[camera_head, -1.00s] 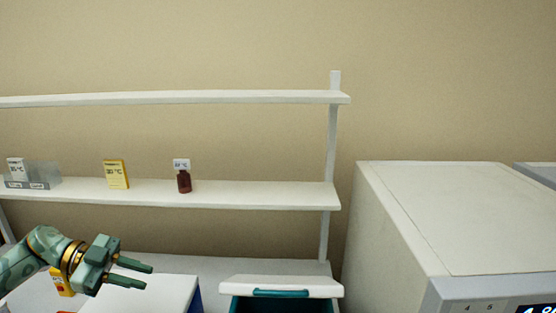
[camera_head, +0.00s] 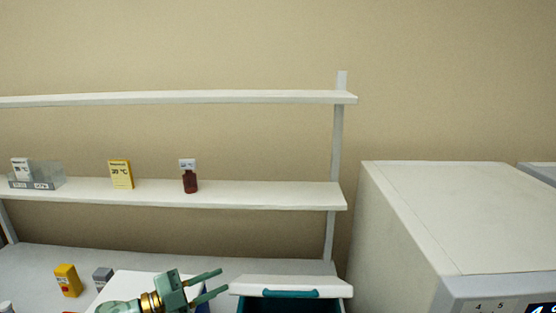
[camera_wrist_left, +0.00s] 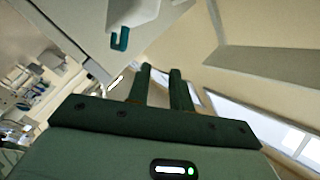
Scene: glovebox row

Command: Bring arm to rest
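My left gripper (camera_head: 212,283) shows at the bottom of the head view, in front of a white box and left of the teal container. Its two fingers point right and stand apart with nothing between them. In the left wrist view the fingers (camera_wrist_left: 161,88) are parallel with an empty gap. My right gripper is in neither view.
A yellow box (camera_head: 68,281) and a grey box (camera_head: 102,277) stand on the bench at left. The shelf (camera_head: 260,194) holds a brown bottle (camera_head: 190,182) and a yellow carton (camera_head: 120,174). A large white appliance (camera_head: 430,215) is at right.

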